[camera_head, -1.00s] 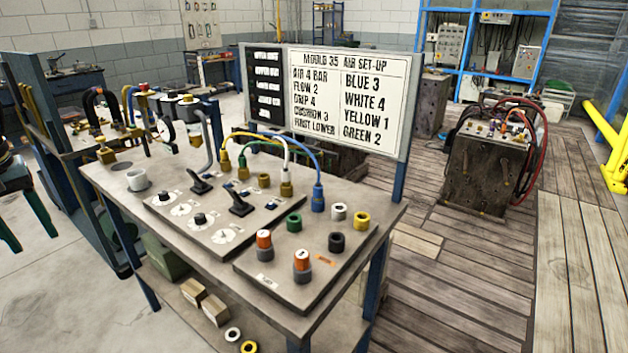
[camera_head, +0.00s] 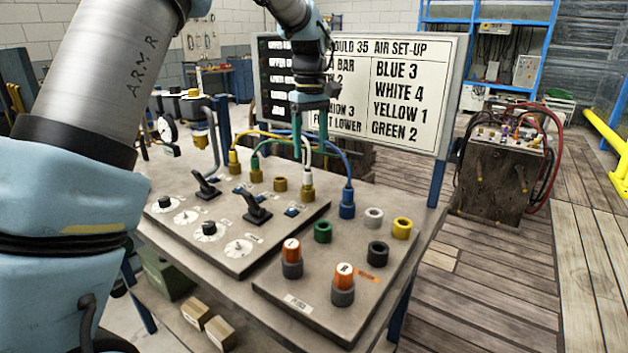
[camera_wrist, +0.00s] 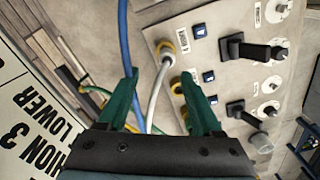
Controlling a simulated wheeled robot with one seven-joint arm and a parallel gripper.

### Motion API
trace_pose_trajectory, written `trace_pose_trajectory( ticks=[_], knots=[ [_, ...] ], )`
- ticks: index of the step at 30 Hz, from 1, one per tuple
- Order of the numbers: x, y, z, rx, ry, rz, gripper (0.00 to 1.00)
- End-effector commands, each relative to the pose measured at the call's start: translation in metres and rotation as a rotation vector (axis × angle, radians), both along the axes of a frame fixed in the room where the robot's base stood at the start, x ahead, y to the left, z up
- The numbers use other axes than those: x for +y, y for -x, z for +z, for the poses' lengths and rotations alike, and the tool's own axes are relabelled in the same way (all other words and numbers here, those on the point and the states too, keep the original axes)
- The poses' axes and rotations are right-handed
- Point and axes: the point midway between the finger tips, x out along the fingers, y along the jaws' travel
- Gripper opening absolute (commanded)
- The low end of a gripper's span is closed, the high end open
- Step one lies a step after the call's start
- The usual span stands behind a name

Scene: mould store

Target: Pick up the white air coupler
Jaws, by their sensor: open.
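The white hose (camera_head: 308,152) curves down to a brass-coloured fitting (camera_head: 307,191) at the back right of the console. In the wrist view the white hose (camera_wrist: 155,95) runs to a pale end (camera_wrist: 165,50) at a yellowish ring on the panel. My gripper (camera_head: 311,157) is open above that fitting, fingers pointing down. In the wrist view the white hose passes between my fingertips (camera_wrist: 160,78), with open space beside it. I cannot tell whether either finger touches it.
A blue hose (camera_wrist: 125,35) runs close to one finger; yellow and green hoses stand left of the white one. A blue coupler (camera_head: 347,204) stands to the right. Black levers (camera_head: 257,207) rise in front. The set-up board (camera_head: 405,95) stands close behind.

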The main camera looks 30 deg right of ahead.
Motion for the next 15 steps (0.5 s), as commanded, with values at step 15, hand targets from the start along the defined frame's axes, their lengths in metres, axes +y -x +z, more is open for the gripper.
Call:
trace_pose_trajectory(
  ticks=[15],
  knots=[
    [0.009,0.006,-0.056,0.002,-0.002,0.000,0.67]
  ],
)
